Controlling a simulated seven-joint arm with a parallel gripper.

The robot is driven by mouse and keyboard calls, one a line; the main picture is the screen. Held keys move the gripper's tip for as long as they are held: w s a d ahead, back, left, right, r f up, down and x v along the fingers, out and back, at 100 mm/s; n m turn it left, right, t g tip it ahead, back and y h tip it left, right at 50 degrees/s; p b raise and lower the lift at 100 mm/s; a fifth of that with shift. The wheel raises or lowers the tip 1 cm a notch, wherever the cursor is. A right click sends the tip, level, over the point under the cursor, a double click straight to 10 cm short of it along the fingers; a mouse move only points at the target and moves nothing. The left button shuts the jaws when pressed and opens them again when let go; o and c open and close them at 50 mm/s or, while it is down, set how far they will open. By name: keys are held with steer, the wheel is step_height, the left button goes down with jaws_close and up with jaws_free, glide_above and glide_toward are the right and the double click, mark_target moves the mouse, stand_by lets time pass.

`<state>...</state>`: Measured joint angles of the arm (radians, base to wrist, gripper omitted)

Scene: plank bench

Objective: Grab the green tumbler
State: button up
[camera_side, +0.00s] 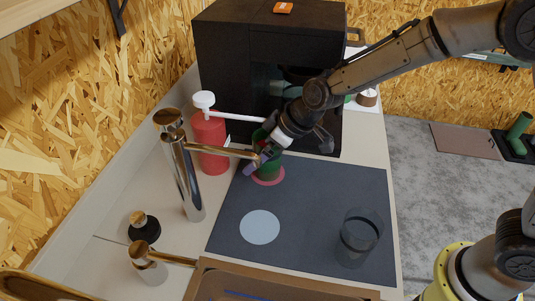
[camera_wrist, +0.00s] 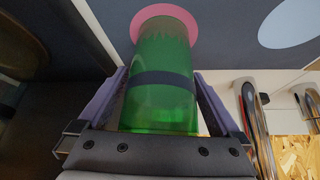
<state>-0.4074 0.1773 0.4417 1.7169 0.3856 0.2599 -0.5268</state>
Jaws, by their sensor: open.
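The green tumbler (camera_side: 269,168) stands on a pink disc (camera_side: 268,180) on the dark mat, partly hidden by my gripper in the side view. In the wrist view the see-through green tumbler (camera_wrist: 163,65) with a dark band lies between the two purple fingers of my gripper (camera_wrist: 160,85). The pink disc (camera_wrist: 150,14) shows past its far end. My gripper (camera_side: 259,157) is open, with one finger on each side of the tumbler. I cannot tell whether either finger touches it.
A red pump bottle (camera_side: 209,142) and a tall gold-topped tap (camera_side: 184,175) stand close on the left. A black machine (camera_side: 240,62) stands behind. A clear dark glass (camera_side: 358,238) and a pale blue disc (camera_side: 260,227) are on the dark mat (camera_side: 310,200).

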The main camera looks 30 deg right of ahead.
steer(key=c, duration=1.6)
steer(key=shift+r, duration=0.1)
